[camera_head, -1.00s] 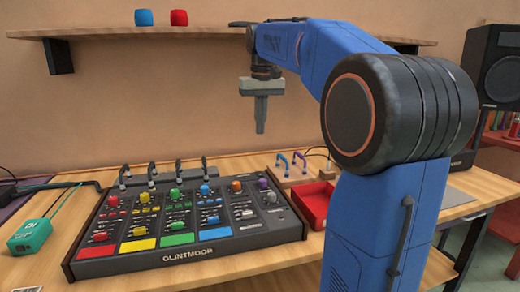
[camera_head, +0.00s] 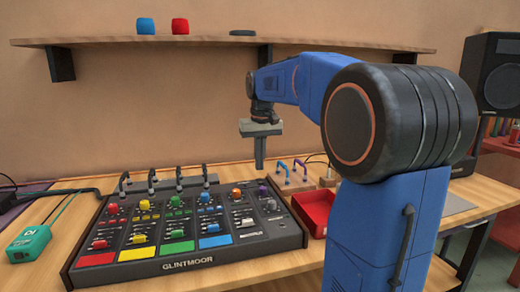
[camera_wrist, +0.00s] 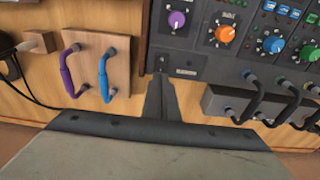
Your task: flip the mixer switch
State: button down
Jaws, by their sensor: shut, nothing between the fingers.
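The dark grey mixer (camera_head: 290,236), labelled GLINTMOOR, lies on the wooden table with rows of coloured knobs and faders. My gripper (camera_head: 259,165) points straight down over its back right area, with the fingers together and empty.
A wooden block with purple and blue handles (camera_wrist: 95,60) stands beside the mixer. Black bent handles (camera_wrist: 255,105) line its back edge. A red tray (camera_head: 312,207) lies to the right, a green box (camera_head: 29,243) to the left. A shelf (camera_head: 220,42) hangs above.

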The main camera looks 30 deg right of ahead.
aim_at(260, 181)
jog(key=shift+w+d+f, duration=0.1)
jog(key=shift+w+f, duration=0.1)
jog(key=shift+f, duration=1.55)
jog(key=shift+w+f, duration=0.1)
jog(key=shift+f, duration=0.15)
jog(key=shift+s+a, duration=0.2)
jog(key=shift+s, duration=0.55)
jog(key=shift+r, duration=0.3)
notch_tip(260, 181, up, 14)
jog(key=s, duration=0.1)
jog(key=shift+s+a+f, duration=0.15)
jog(key=shift+s+a, duration=0.1)
jog(key=shift+s, duration=0.1)
